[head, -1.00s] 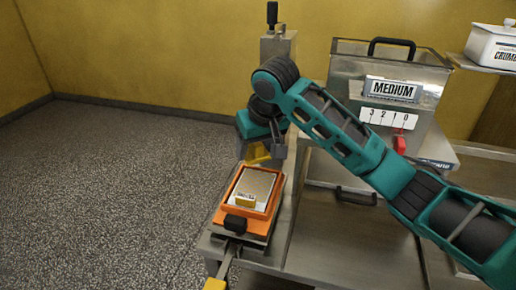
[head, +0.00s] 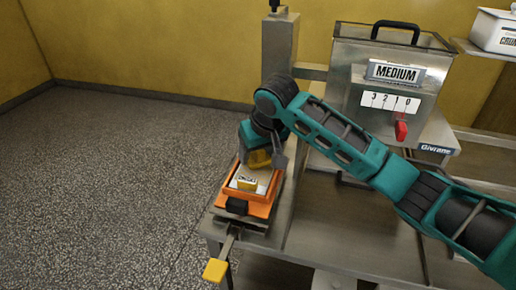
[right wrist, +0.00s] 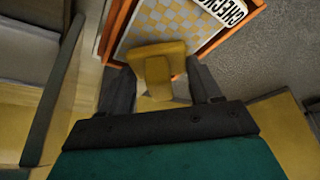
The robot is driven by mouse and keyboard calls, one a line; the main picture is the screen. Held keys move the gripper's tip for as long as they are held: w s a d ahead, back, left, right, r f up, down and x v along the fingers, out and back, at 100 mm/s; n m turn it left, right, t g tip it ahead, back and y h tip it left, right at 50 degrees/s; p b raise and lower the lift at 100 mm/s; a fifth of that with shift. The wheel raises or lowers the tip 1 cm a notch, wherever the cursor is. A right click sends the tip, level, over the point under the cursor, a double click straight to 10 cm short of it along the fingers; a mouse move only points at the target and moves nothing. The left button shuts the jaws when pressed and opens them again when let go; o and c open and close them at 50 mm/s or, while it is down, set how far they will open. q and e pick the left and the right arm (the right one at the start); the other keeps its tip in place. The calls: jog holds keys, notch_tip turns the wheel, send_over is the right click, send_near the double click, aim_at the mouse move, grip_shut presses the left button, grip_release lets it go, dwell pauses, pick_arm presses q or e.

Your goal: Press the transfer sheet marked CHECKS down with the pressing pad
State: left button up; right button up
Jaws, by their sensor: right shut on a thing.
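The CHECKS transfer sheet (head: 265,177) lies in an orange-framed tray (head: 260,209) on a metal stand. The right wrist view shows its yellow-and-pale checked pattern (right wrist: 178,22) and its CHECKS label (right wrist: 224,9). My right gripper (right wrist: 158,85) is shut on the yellow pressing pad (right wrist: 160,57), which is over the near part of the sheet in that view. The pad also shows in the head view (head: 258,159), at the sheet's far end. I cannot tell whether it touches the sheet. My left gripper is not in view.
A metal hopper marked MEDIUM (head: 396,71) with a red slider (head: 401,130) stands right of the tray. A metal post (head: 279,50) rises behind it. A yellow-ended lever (head: 216,270) sticks out in front. Open floor lies left.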

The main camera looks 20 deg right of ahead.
jog(key=shift+f, duration=0.6)
dwell(1.3)
jog(key=shift+r, duration=0.1)
jog(key=shift+r, duration=3.5)
jog(key=shift+f, duration=0.15)
jog(key=shift+s+a+f, duration=0.2)
jog(key=shift+s+f, duration=0.15)
jog(key=shift+f, duration=0.6)
jog(key=shift+s+a+f, duration=0.25)
jog(key=shift+s+f, duration=0.05)
jog(key=shift+f, duration=0.6)
jog(key=shift+s+a+f, duration=0.2)
jog(key=shift+s+f, duration=0.15)
jog(key=shift+f, duration=0.6)
jog(key=shift+f, duration=0.65)
